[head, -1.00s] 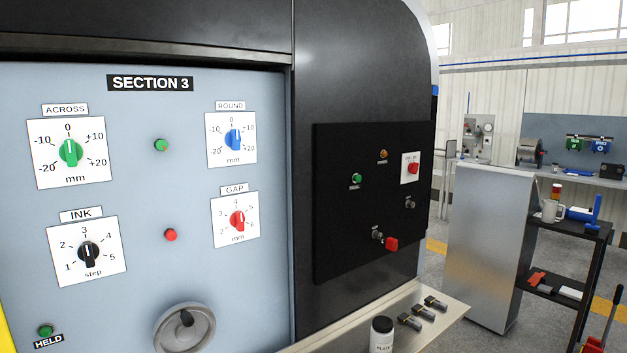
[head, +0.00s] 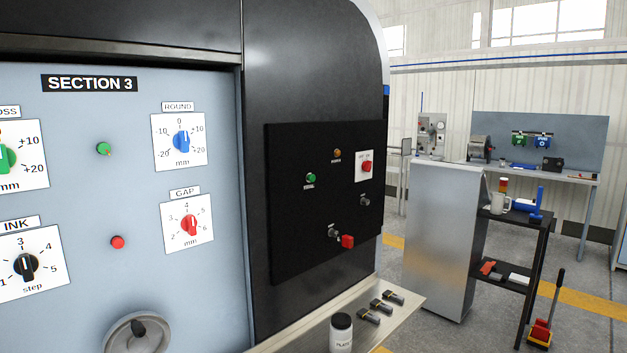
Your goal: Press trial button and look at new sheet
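In the head view, a black control panel (head: 300,235) is set on the dark side of the machine. It carries a green button (head: 311,178) at its left with a small label below that looks like "TRIAL". An amber lamp or button (head: 336,154) is above it. A red switch on a white plate (head: 366,166) is at the upper right. No freshly printed sheet is recognisable. Neither gripper is in view.
The grey SECTION 3 panel (head: 130,200) with dials and a handwheel (head: 137,333) fills the left. A shelf below the panel holds a white jar (head: 341,333) and several dark clips (head: 381,306). A metal cabinet (head: 438,240) and a black cart (head: 500,255) stand right, with open floor beyond.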

